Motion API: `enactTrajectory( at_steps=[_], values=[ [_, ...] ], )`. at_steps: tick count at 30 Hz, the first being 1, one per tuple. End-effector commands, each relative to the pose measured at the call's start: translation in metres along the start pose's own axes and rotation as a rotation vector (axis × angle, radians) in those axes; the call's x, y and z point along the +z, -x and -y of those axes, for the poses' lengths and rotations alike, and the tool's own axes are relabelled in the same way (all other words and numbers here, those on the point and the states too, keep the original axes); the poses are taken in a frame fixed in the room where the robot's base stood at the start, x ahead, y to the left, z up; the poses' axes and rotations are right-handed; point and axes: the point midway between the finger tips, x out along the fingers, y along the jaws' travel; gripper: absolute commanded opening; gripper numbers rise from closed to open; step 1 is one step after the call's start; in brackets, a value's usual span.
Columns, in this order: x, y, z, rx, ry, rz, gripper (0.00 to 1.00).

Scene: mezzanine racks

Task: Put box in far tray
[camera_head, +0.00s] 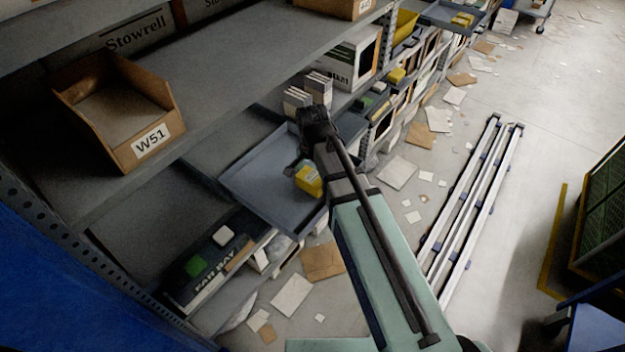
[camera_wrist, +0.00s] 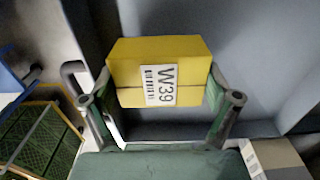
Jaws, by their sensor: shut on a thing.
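A yellow box (camera_head: 309,181) with a white label reading W39 is at the end of my arm. In the wrist view the box (camera_wrist: 158,62) sits between the two fingers of my gripper (camera_wrist: 160,100), which is shut on it. A grey-blue tray (camera_head: 250,190) projects from the rack below the box in the head view; whether the box touches it I cannot tell. Another grey tray (camera_head: 440,16) is at the far end of the rack, with a yellow box (camera_head: 463,19) in it. My gripper is mostly hidden behind my arm in the head view.
A cardboard bin marked W51 (camera_head: 118,112) stands on the upper shelf at left. Several boxes and bins line the lower shelves. Rails (camera_head: 470,200) run along the floor at right, among scattered paper and cardboard. A green crate (camera_head: 605,225) stands at the right edge.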

Motion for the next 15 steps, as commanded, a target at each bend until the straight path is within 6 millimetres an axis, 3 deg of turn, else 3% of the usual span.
enactTrajectory(
  at_steps=[6, 15],
  values=[
    [0.000, -0.018, 0.000, 0.001, 0.000, 0.001, 0.46],
    [0.000, -0.020, 0.000, 0.000, 0.000, 0.000, 0.46]
  ],
)
